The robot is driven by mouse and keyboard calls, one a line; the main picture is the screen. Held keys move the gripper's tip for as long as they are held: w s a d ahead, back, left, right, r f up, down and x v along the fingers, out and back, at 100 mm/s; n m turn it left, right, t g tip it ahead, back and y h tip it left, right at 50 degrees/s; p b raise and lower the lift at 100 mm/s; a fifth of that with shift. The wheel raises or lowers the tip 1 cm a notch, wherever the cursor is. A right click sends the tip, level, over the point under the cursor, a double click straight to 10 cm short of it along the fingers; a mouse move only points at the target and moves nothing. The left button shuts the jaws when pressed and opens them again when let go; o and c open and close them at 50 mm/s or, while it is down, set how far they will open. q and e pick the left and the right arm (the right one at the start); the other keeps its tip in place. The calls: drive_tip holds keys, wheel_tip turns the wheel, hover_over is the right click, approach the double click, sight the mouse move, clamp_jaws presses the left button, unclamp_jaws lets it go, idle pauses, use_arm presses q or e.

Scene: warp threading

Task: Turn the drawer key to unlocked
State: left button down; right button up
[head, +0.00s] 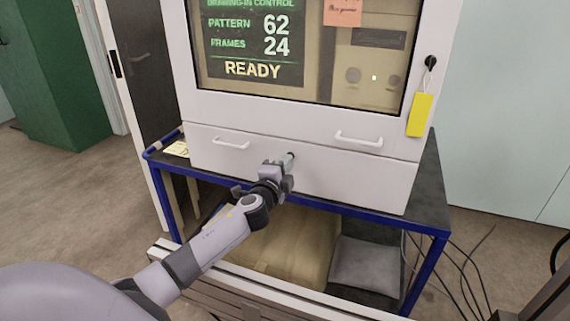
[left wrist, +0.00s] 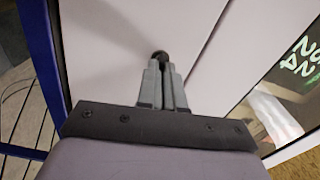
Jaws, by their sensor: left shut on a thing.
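The white drawer front (head: 350,178) runs across the bottom of the cabinet and has two white handles, a left one (head: 232,144) and a right one (head: 358,141). The drawer key (head: 290,156) is a small dark piece at the drawer front, between the handles. My left gripper (head: 285,165) is at the key, shut on it. In the left wrist view the fingers are close together, with the dark round key end (left wrist: 160,56) just past their tips. The fingers hide most of the key, so I cannot tell its turn angle. My right gripper is not in view.
Above the drawer is a window with a display (head: 255,40) reading READY. A yellow tag (head: 420,115) hangs from a dark lock at the right. The cabinet stands on a blue-framed cart (head: 432,200) with a tan sack (head: 285,250) and a grey cushion (head: 365,264) below. Cables lie at right.

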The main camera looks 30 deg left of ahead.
use_arm(q)
drive_tip(key=shift+m, duration=0.9)
drive_tip(key=c, duration=1.3)
unclamp_jaws()
drive_tip(key=shift+p+v, duration=0.35)
drive_tip(key=shift+v, duration=3.2)
